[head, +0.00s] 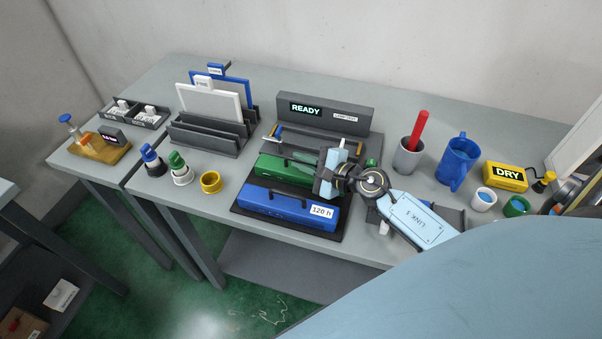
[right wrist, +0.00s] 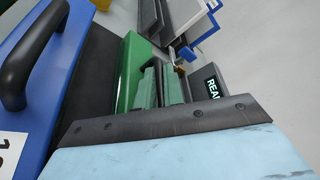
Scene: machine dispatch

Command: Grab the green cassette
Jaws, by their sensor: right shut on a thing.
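The green cassette (head: 270,168) lies on the dark base of the READY unit, behind the blue cassette (head: 280,206) marked 120 h. My right gripper (head: 303,160) reaches in from the right over the green cassette and is shut on it. The gripper and wrist hide part of its right half. In the right wrist view the green cassette (right wrist: 130,72) shows beside the two fingers (right wrist: 160,84), and its grasped part is mostly hidden. My left gripper is not in view.
The blue cassette with its black handle (right wrist: 28,60) lies close in front. The READY panel (head: 325,112) stands behind. A grey cup with a red stick (head: 409,158) and a blue mug (head: 458,160) stand right; a slotted rack (head: 207,138) and yellow ring (head: 211,182) stand left.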

